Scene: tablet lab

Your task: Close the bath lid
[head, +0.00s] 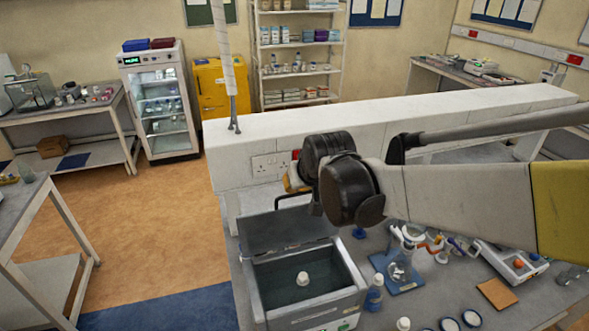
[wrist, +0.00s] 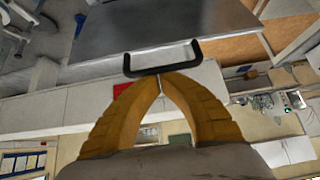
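The bath (head: 355,300) is a grey box with an open top on the bench, with water and a small white-capped item (head: 302,279) inside. Its dark lid (head: 285,231) stands raised at the back; in the wrist view the lid (wrist: 190,25) fills the top middle. A black U-shaped handle (wrist: 163,71) is on the lid's edge. My gripper (wrist: 162,78) has two yellow-orange fingers whose tips come together right at the handle's bar. I cannot tell whether they touch it. In the head view the gripper (head: 293,180) is above the lid, partly hidden by my arm.
A long white ledge (head: 250,140) with sockets runs behind the bench. Right of the bath are a bottle (head: 374,294), a blue stand with glassware (head: 398,273), a brown pad (head: 497,293) and a white instrument (head: 510,262). Open floor (head: 150,240) lies to the left.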

